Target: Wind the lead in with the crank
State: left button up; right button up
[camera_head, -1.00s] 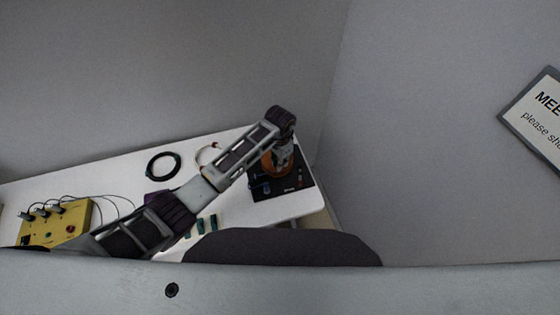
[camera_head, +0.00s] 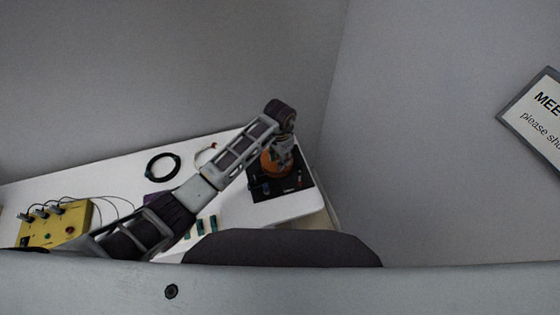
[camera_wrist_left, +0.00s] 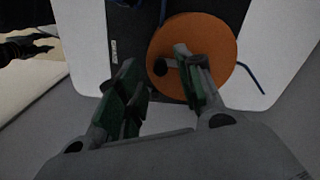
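An orange reel (camera_head: 270,165) sits on a black board (camera_head: 298,184) at the right end of the white table; the reel (camera_wrist_left: 220,50) also shows in the left wrist view. A dark round knob (camera_wrist_left: 160,68), which looks like the crank handle, stands near the reel's left edge. A blue lead (camera_wrist_left: 251,78) runs out past the reel's right edge. My left gripper (camera_wrist_left: 163,82) is over the reel with its dark green fingers apart, one on each side of the knob in the picture. I cannot tell whether either finger touches it.
A yellow box (camera_head: 62,226) with knobs and cables stands on the table (camera_head: 110,178) at the left. A black cable coil (camera_head: 162,166) lies near the back edge. Small green pieces (camera_head: 200,227) lie near the front. A grey wall rises behind.

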pick_arm(q)
notch_tip(320, 180, up, 10)
jog(key=shift+f, duration=0.25)
dwell(0.8)
